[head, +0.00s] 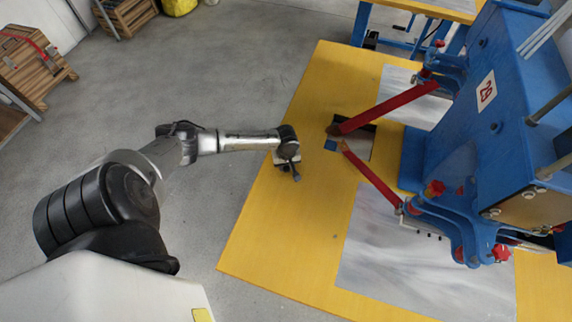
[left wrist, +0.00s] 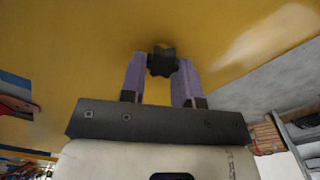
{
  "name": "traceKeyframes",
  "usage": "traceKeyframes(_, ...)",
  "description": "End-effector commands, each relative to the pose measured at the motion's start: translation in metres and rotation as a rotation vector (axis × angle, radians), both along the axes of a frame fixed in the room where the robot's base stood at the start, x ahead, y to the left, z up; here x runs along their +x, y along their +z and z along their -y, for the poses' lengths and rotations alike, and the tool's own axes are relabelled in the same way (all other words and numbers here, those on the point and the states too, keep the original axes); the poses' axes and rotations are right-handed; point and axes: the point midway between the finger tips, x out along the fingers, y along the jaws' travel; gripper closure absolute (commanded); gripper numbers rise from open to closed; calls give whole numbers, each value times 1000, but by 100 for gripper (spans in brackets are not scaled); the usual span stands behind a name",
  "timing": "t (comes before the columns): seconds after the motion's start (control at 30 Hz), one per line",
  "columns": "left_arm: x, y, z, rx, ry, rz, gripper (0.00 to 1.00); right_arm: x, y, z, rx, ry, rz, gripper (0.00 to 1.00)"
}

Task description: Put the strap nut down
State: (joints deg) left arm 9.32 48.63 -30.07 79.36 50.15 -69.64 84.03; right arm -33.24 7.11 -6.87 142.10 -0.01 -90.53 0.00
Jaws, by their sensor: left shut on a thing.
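The strap nut (left wrist: 162,61) is a small black star-shaped knob. In the left wrist view it sits between the tips of the two purple fingers of my left gripper (left wrist: 163,72), which is shut on it. In the head view my left gripper (head: 291,168) is over the left edge area of the yellow table (head: 265,232), with a small dark part at its tip. I cannot tell from these views whether the nut touches the table top. My right gripper is not in view.
A blue machine (head: 480,130) with two red arms (head: 388,108) stands on the table to the right. Grey metal sheets (head: 400,262) lie on the table. Bare yellow surface surrounds my left gripper. Wooden crates (head: 32,66) stand on the floor at the far left.

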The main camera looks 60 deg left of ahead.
Motion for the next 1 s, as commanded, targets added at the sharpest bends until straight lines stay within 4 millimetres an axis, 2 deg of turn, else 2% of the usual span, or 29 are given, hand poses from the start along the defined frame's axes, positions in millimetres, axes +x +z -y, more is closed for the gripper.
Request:
traceKeyframes(0.17,0,-3,0,-1,1,0,92,0,0,-1,2,-1,0,57)
traceKeyframes(0.2,0,-3,0,-1,1,0,70,0,0,-1,2,-1,0,57)
traceKeyframes(0.47,0,-3,0,0,0,0,45,0,0,-2,6,-4,-1,57)
traceKeyframes(0.77,0,0,-1,1,-1,-1,45,0,0,-2,7,-4,-1,57)
traceKeyframes(0.87,0,12,-1,1,-1,-1,45,0,4,-2,7,-4,-1,57)
traceKeyframes(1.0,-1,37,-1,2,-1,0,45,0,12,-2,7,-4,-1,57)
